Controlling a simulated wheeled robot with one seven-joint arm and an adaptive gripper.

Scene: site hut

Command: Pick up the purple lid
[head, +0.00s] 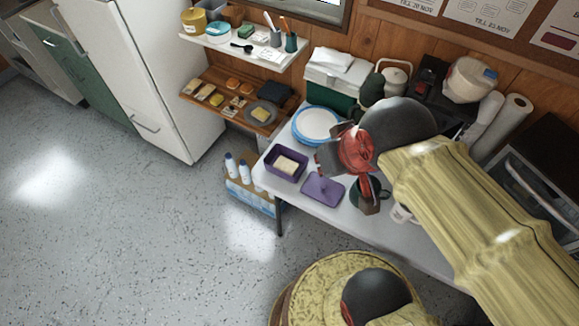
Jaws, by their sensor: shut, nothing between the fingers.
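The purple lid (325,190) lies flat on the white table near its front edge. To its left stands an open purple box (272,162) with a pale block (286,164) inside. My gripper (324,160), dark and red, hangs over the table just above and to the right of the lid in the picture. It is shut and empty. Its exact height over the lid is hard to tell. My arm covers much of the table's right side.
A blue-rimmed plate stack (317,123) stands behind the box. A dark green mug (378,189) stands close to the lid's right, and a white mug (401,213) is partly hidden by my arm. A green-and-white cooler (330,95) stands at the back. Bottles (244,170) stand below the table's left end.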

